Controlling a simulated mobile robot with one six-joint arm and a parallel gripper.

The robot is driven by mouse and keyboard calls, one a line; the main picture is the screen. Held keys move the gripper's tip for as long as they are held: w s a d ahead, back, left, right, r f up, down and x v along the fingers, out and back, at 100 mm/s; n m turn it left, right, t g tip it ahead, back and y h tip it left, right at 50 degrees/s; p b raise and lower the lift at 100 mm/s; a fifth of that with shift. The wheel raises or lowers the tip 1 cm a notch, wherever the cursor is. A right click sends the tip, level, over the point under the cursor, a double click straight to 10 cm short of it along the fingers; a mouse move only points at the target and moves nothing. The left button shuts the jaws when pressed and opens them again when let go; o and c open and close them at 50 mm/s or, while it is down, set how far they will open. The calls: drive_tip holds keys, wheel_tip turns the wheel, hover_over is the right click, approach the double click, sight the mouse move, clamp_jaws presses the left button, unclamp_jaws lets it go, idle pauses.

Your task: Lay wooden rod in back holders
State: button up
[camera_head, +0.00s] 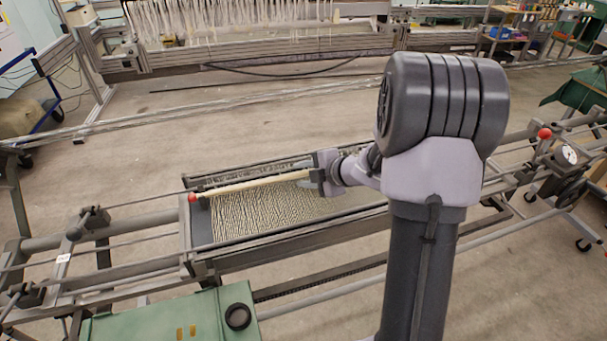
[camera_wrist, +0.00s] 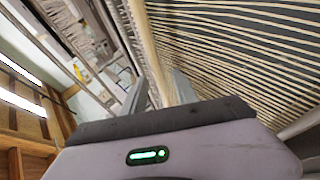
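The wooden rod (camera_head: 255,185) is long and pale. In the head view it lies along the far side of a sheet of pale threads, its left end near a red knob. My gripper (camera_head: 318,178) is at the rod's right part, over the frame. In the wrist view the rod (camera_wrist: 155,50) runs between my gripper's two fingers (camera_wrist: 164,95), which appear closed on it. The rod's far right end is hidden behind my gripper and arm. I cannot make out the back holders clearly, nor whether the rod touches them.
The pale threads (camera_head: 265,212) stretch over a dark bed in the metal frame. Red knobs stand at left (camera_head: 192,197) and right (camera_head: 545,133). A green box (camera_head: 170,318) is at the front left. Open floor (camera_head: 250,115) lies behind the frame.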

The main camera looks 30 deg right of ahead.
drive_tip(key=p+v, duration=0.7)
drive_tip(key=v, duration=1)
drive_tip(key=shift+r+p, duration=0.25)
drive_tip(key=shift+p, duration=0.05)
